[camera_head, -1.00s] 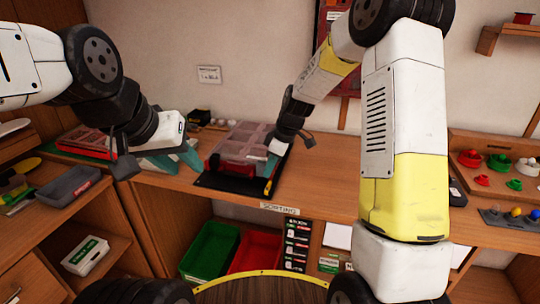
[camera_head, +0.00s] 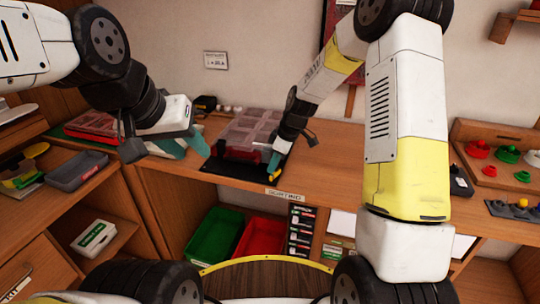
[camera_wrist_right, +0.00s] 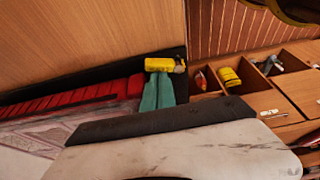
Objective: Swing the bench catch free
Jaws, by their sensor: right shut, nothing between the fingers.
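A yellow catch (camera_wrist_right: 160,64) sits at the corner of a black base, beside a red case with a clear lid (camera_wrist_right: 75,103). In the head view the catch (camera_head: 271,172) is partly hidden by my right gripper. The case (camera_head: 252,130) lies on the bench, on the black base (camera_head: 228,173). My right gripper (camera_wrist_right: 158,78) is shut and empty, its teal fingertips right at the catch; I cannot tell if they touch it. It also shows in the head view (camera_head: 273,161). My left gripper (camera_head: 196,150) is open and empty, left of the case.
A grey tray (camera_head: 77,171) and a red-topped box (camera_head: 92,127) lie to the left. Green (camera_head: 213,237) and red (camera_head: 260,240) bins stand below the bench. A board with coloured knobs (camera_head: 495,160) is at the right. The bench front is clear right of the case.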

